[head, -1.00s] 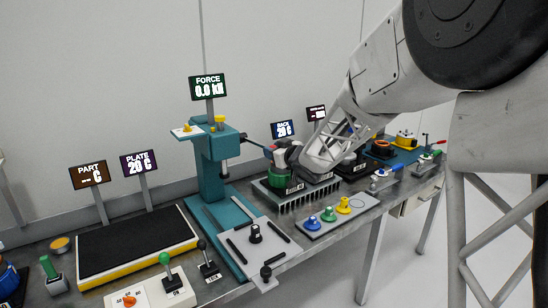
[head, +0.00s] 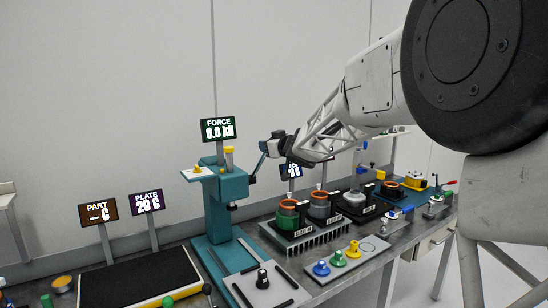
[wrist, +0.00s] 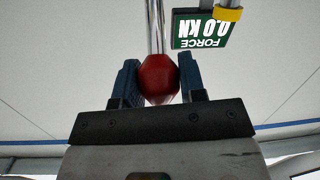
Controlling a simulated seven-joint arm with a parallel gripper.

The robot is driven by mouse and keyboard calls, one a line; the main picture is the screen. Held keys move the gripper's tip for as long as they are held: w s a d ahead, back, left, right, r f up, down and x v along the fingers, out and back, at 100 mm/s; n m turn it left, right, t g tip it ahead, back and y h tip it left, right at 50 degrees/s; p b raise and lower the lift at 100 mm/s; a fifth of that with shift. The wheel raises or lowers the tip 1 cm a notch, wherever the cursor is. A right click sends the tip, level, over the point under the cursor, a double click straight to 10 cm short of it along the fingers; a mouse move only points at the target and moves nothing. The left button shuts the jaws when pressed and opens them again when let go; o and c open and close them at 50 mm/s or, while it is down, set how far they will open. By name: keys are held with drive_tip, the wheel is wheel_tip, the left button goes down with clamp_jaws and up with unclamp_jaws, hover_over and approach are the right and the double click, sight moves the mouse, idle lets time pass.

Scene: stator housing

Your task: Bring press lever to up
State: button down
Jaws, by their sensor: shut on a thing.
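The teal press (head: 220,205) stands left of centre in the head view. Its lever (head: 257,168) slopes steeply up to the right from the press head to my gripper (head: 268,147). In the wrist view the lever is a shiny metal rod (wrist: 155,28) ending in a red knob (wrist: 158,80). The two blue fingers of my gripper (wrist: 159,72) are shut on the knob, one on each side. The knob is hidden by the gripper in the head view.
A green FORCE display (head: 217,129) stands above the press and reads 0.0 kN. Stators with copper-coloured rings (head: 288,207) stand on a finned rack to the right. Coloured knobs (head: 337,258) sit on a plate in front. The space above the press's right side looks clear.

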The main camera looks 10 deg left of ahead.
drive_tip(key=shift+w+a+r, duration=0.4)
drive_tip(key=shift+w+r, duration=0.15)
drive_tip(key=shift+w, duration=0.05)
drive_tip(key=c, duration=0.7)
unclamp_jaws()
drive_tip(key=shift+s, duration=0.1)
drive_tip(key=f+v, duration=0.1)
drive_tip(key=v, duration=0.6)
drive_tip(key=shift+s+d+r, duration=0.2)
drive_tip(key=shift+r, duration=0.3)
drive_tip(key=shift+d, duration=0.15)
